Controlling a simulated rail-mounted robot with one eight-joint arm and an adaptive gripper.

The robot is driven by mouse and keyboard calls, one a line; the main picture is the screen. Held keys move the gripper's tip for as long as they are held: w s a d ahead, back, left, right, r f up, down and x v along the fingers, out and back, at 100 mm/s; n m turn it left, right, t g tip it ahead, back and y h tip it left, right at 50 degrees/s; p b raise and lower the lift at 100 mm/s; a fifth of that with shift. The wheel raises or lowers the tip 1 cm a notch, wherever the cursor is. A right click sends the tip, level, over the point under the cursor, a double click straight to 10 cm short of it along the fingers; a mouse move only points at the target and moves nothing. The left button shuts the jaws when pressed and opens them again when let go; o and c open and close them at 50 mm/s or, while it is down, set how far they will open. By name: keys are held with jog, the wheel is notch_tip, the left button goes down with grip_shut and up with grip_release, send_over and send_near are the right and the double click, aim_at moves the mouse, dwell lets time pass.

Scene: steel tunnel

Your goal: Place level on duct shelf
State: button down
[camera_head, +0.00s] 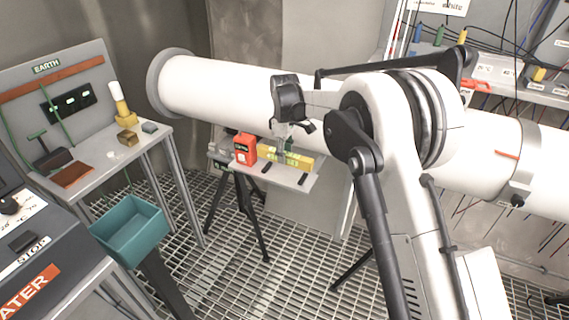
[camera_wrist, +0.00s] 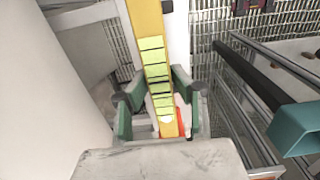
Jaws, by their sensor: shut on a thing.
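My gripper (camera_head: 284,146) reaches down from above and is shut on the level. In the wrist view the level (camera_wrist: 155,70) runs lengthwise between the two green-grey fingers of my gripper (camera_wrist: 154,105), its yellow-green vial faces upward. The level lies roughly along the shelf, close above it or on it; I cannot tell if they touch. Part of the level is hidden by my fingers.
A red box (camera_head: 245,149) stands on the shelf just left of the level. A teal bin (camera_head: 130,231) and a workbench (camera_head: 151,135) with small items stand to the left. The grating floor (camera_head: 230,270) in front is open.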

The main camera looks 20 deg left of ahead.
jog(key=shift+f, duration=1.95)
jog(key=shift+f, duration=0.1)
jog(key=shift+f, duration=0.1)
jog(key=c, duration=1.5)
grip_release()
jog(key=shift+o, duration=0.2)
notch_tip(320, 180, up, 12)
jog(key=shift+r, duration=0.25)
